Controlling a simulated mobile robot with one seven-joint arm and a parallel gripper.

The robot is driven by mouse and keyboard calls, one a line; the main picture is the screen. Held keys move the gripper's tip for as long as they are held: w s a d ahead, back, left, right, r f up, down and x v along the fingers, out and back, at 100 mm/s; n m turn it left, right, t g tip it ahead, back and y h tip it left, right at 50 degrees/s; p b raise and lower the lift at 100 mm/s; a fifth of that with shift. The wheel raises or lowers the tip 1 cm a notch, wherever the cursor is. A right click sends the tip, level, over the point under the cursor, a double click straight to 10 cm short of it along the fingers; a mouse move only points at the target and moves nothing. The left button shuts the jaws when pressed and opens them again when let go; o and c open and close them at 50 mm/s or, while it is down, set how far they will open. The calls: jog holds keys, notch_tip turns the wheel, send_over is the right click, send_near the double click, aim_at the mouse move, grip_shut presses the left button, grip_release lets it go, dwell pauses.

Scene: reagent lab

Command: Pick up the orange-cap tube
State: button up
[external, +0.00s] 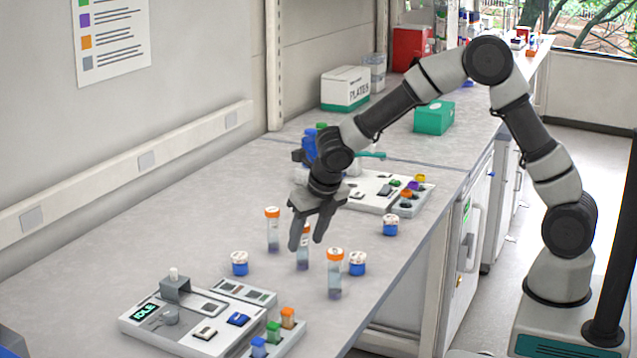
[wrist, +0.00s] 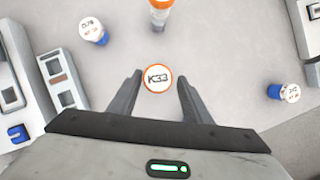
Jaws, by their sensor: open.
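Three clear tubes with orange caps stand upright on the bench. One (external: 273,232) is to the left of my gripper and one (external: 335,275) is in front, to its right. The third (external: 303,256) is under my gripper (external: 308,240), its cap partly hidden by the fingers. In the wrist view, an orange-rimmed white cap (wrist: 157,79) marked K33 lies between the open fingertips of my gripper (wrist: 159,76), with a gap on both sides. Another orange-cap tube (wrist: 160,14) shows at the top edge. My gripper is open and holds nothing.
Blue jars with white lids (external: 240,264), (external: 357,263), (external: 390,225) stand around the tubes. A device with an IDLE display (external: 170,313) and a rack of coloured-cap tubes (external: 292,338) are in front. Another white device (external: 368,191) is behind. Bare bench lies left of the tubes.

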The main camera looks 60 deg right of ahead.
aim_at(299, 252)
jog(key=x, duration=0.5)
jog(key=shift+w+a+f+b, duration=0.1)
jog(key=shift+w+f+b, duration=0.1)
jog(key=shift+w+b, duration=0.2)
jog(key=c, duration=1)
